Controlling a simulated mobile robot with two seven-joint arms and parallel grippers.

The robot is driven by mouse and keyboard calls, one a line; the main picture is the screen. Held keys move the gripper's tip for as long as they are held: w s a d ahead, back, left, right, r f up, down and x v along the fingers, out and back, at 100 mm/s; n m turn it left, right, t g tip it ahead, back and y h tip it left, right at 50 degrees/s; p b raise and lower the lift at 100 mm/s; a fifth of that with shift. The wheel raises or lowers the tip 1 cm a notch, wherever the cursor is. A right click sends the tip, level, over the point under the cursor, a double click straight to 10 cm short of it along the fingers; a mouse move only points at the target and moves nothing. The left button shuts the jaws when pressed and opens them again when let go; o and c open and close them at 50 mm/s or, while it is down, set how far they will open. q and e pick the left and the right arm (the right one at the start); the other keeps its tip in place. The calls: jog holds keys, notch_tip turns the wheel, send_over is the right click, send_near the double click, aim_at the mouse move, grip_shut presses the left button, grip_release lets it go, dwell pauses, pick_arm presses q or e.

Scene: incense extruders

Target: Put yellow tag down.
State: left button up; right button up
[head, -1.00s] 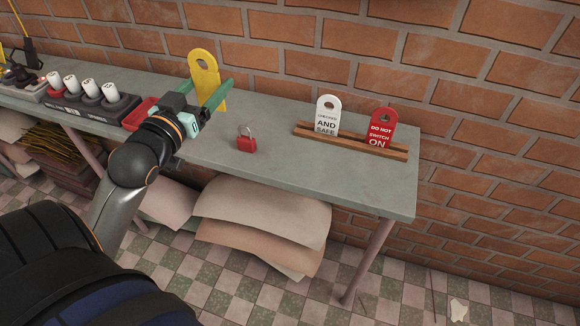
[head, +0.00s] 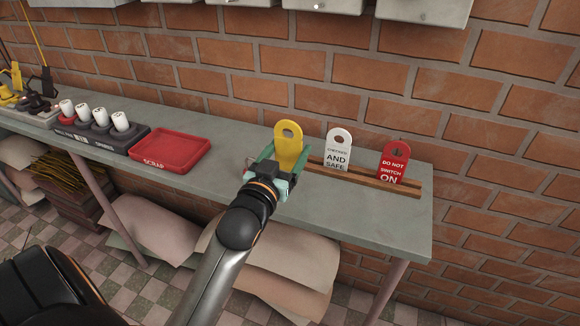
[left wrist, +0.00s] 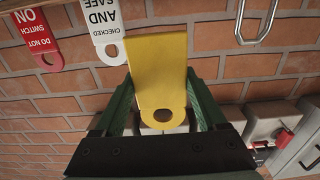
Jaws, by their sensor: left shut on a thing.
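A yellow tag (head: 288,143) with a hole near its top stands upright in the jaws of my left gripper (head: 275,168). The gripper is shut on the tag, at the left end of a wooden rack (head: 405,190). The tag's lower end is hidden behind the gripper in the head view, so I cannot tell whether it touches the rack. In the left wrist view the yellow tag (left wrist: 158,75) sits between the green fingers (left wrist: 163,110). My right gripper is not in view.
A white tag (head: 338,152) and a red tag (head: 392,163) stand in the rack to the right. A red scrap tray (head: 170,152) and a dark holder with several white cylinders (head: 100,132) lie left on the grey bench (head: 340,216). A brick wall is behind.

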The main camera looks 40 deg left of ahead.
aim_at(289, 169)
pick_arm(q)
jog(key=f, duration=0.1)
jog(key=f+b, duration=0.1)
jog(key=f, duration=0.1)
jog(key=shift+w+d, duration=0.15)
jog(key=shift+d, duration=0.05)
jog(key=shift+f, duration=0.35)
jog(key=shift+r, duration=0.1)
jog(key=shift+f+b, duration=0.35)
jog(key=shift+f, duration=0.3)
jog(key=o, duration=1.3)
jog(key=shift+r, duration=0.15)
